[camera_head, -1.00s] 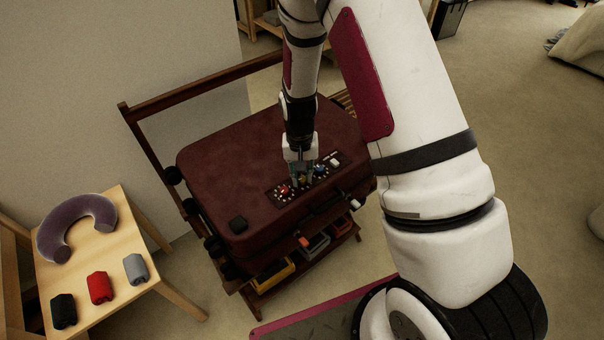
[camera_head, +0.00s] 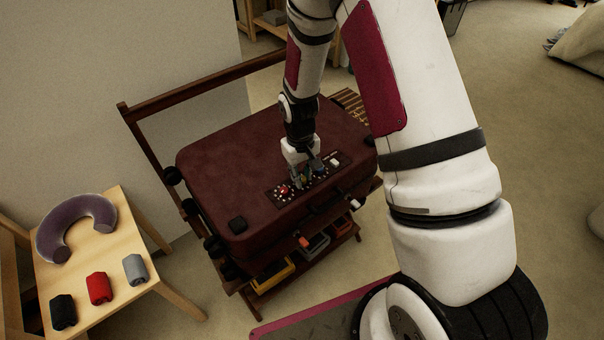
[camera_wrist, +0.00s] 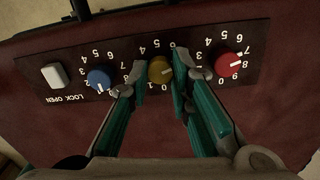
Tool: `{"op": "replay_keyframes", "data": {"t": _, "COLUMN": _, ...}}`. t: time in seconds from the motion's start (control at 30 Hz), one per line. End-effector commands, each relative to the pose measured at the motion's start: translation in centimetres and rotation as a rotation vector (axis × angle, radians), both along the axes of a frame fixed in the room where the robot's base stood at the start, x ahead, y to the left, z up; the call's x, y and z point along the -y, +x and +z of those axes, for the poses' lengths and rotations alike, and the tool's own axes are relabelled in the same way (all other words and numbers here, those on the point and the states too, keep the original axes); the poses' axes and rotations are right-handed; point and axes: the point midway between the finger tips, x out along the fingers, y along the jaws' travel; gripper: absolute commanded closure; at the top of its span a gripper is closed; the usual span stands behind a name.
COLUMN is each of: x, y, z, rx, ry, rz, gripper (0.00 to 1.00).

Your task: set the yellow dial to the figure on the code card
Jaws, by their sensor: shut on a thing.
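The yellow dial (camera_wrist: 159,70) is the middle of three dials on a dark panel (camera_wrist: 40,92) set in the top of the maroon suitcase (camera_head: 235,155). My gripper (camera_wrist: 160,76) has one green-padded finger on each side of this dial and is shut on it. The dial's printed figures appear upside down in the wrist view, and the fingers hide some of them. A pale mark shows on its face, pointing to the upper right there; I cannot tell its figure. In the head view my gripper (camera_head: 306,175) covers most of the dial. I cannot make out a code card.
A red dial (camera_wrist: 229,65) and a blue dial (camera_wrist: 99,78) stand close beside the fingers. A white lock button (camera_wrist: 55,75) is at the panel's end. A wooden table (camera_head: 95,270) with a neck pillow (camera_head: 75,225) and rolled items stands at left.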

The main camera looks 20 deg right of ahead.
Motion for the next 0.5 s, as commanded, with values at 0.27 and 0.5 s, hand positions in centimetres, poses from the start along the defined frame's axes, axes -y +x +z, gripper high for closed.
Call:
{"op": "replay_keyframes", "data": {"t": 0.27, "x": -0.15, "y": 0.11, "z": 0.06, "rx": 0.003, "ry": 0.001, "rz": 0.001, "gripper": 1.00}}
{"op": "replay_keyframes", "data": {"t": 0.5, "x": -0.10, "y": 0.05, "z": 0.03, "rx": 0.002, "ry": 0.001, "rz": 0.000, "gripper": 0.60}}
